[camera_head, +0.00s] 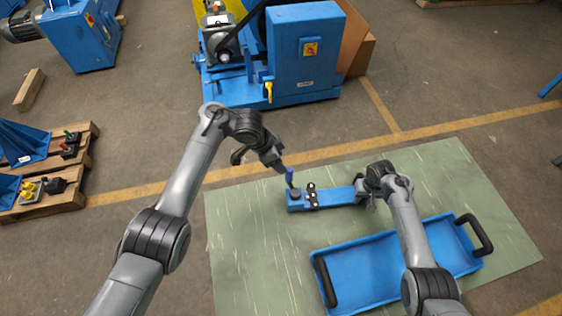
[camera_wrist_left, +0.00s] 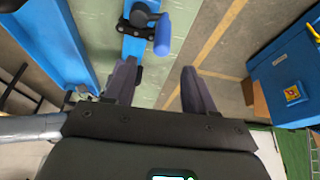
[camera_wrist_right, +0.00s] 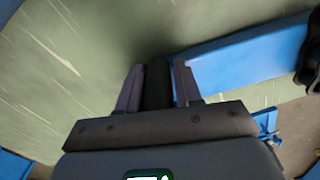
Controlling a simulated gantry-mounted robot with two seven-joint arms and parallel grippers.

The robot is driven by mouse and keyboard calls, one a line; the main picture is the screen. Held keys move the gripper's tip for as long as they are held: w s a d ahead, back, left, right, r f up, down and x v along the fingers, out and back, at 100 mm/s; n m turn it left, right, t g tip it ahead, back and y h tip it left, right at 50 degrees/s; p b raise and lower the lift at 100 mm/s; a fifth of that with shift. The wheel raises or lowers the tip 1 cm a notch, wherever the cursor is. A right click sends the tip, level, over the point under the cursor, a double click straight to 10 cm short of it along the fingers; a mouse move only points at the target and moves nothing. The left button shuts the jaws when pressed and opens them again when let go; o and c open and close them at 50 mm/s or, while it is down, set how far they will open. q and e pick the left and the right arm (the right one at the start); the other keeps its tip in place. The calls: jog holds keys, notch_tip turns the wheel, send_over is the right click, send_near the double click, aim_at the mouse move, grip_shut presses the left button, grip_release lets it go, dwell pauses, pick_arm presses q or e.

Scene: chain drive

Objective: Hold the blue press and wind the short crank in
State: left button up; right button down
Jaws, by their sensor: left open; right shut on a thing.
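The blue press (camera_head: 338,196) is a long blue bar lying on the green mat (camera_head: 258,255). Its short crank, with an upright blue handle (camera_head: 290,178), is at the bar's left end. In the left wrist view the blue handle (camera_wrist_left: 163,36) stands ahead of the fingertips. My left gripper (camera_head: 282,166) is open and empty, close beside the handle. Its fingers (camera_wrist_left: 160,82) are apart with nothing between them. My right gripper (camera_head: 364,195) is at the bar's right end. In the right wrist view its fingers (camera_wrist_right: 157,80) are shut on a dark part of the press.
A blue tray (camera_head: 358,262) with black handles lies on the mat in front of the press, partly under my right arm. A blue machine (camera_head: 305,55) stands behind the mat. Wooden pallets (camera_head: 78,170) with parts are at the left. Bare mat lies left of the press.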

pick_arm(q)
jog(key=w+r+n+t+y, duration=0.2)
jog(key=w+r+n+t, duration=0.1)
jog(key=w+r+n, duration=0.25)
jog(key=n, duration=0.4)
send_near(290, 173)
jog(key=w+f, duration=0.1)
jog(key=shift+m, duration=0.25)
jog(key=x, duration=1.1)
jog(key=shift+w+f, duration=0.15)
jog(key=shift+f, duration=0.2)
jog(key=c, duration=1)
